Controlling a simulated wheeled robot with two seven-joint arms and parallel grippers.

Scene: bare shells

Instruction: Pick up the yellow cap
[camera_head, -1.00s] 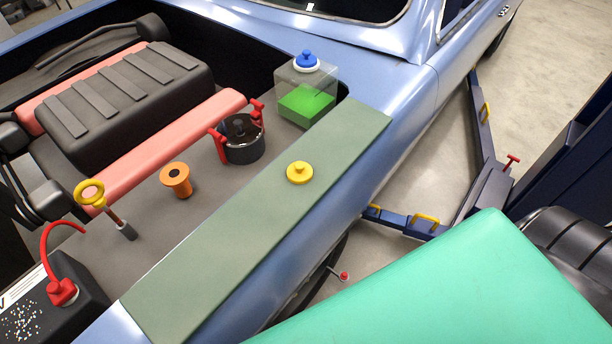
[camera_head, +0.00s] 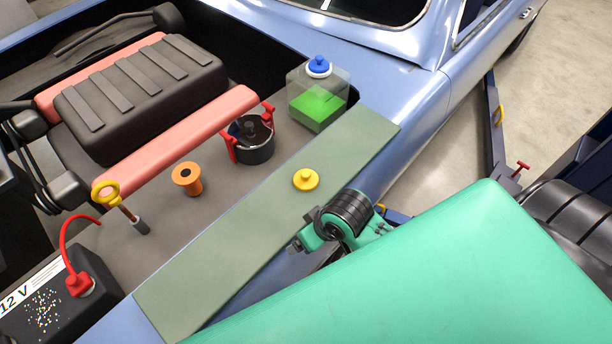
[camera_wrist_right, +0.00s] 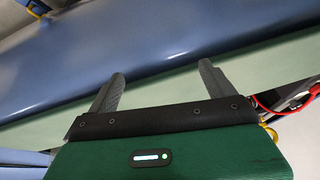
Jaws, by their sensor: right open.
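The yellow cap (camera_head: 306,179) is a flat disc with a small knob on top. It lies on the grey-green mat (camera_head: 215,257) along the car's fender. My right arm reaches in near the mat's edge, below and right of the cap. In the right wrist view my right gripper (camera_wrist_right: 162,82) is open, with two grey fingers spread and nothing between them. It is apart from the cap. My left gripper is not in view.
Behind the mat stand a clear reservoir (camera_head: 318,108) with a blue cap, a black pot (camera_head: 253,150) with red clips, an orange funnel-like part (camera_head: 187,179) and a yellow-ringed dipstick (camera_head: 106,193). A battery (camera_head: 50,300) sits lower left. The mat around the cap is clear.

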